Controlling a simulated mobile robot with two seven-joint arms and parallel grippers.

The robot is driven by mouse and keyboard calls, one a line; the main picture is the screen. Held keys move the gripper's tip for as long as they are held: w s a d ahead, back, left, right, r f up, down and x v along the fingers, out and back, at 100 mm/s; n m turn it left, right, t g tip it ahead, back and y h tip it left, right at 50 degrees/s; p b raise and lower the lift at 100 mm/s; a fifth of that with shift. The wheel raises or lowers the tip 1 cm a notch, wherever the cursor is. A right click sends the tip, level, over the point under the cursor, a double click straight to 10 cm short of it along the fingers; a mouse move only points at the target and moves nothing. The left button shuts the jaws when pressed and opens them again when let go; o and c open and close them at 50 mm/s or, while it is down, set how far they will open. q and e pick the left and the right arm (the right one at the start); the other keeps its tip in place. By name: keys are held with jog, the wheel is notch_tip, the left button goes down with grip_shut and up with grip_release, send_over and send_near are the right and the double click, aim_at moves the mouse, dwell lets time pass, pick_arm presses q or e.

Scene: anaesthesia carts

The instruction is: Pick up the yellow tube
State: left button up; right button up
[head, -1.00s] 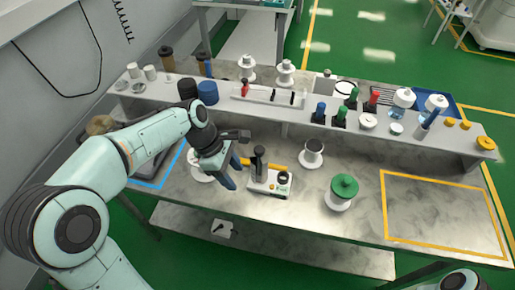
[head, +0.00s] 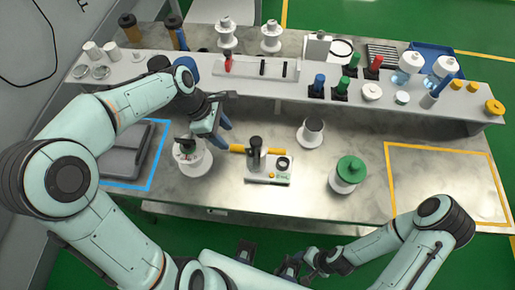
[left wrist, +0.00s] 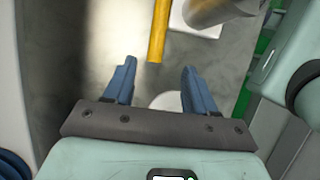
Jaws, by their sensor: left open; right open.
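The yellow tube (head: 240,149) lies on the bench behind a small white device, which hides part of it in the head view. In the left wrist view the yellow tube (left wrist: 158,30) runs down from the top edge, its near end just beyond the fingertips and roughly centred between them. My left gripper (head: 222,122) is open and empty, just left of the tube's left end. In the left wrist view its two blue fingers (left wrist: 158,70) stand apart with nothing between them. My right gripper (head: 290,268) is open, low at the front of the bench.
The white device (head: 268,170) with a dark knob stands in front of the tube. A round white stand (head: 192,160) is to its left, a white-based cup (head: 311,132) and green-topped jar (head: 348,174) to its right. A raised shelf (head: 290,88) with bottles runs behind.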

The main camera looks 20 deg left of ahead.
aim_at(237, 146)
pick_arm(q)
jog(key=x, duration=0.8)
jog(key=shift+w+b, duration=0.3)
jog(key=shift+r, duration=0.1)
grip_shut()
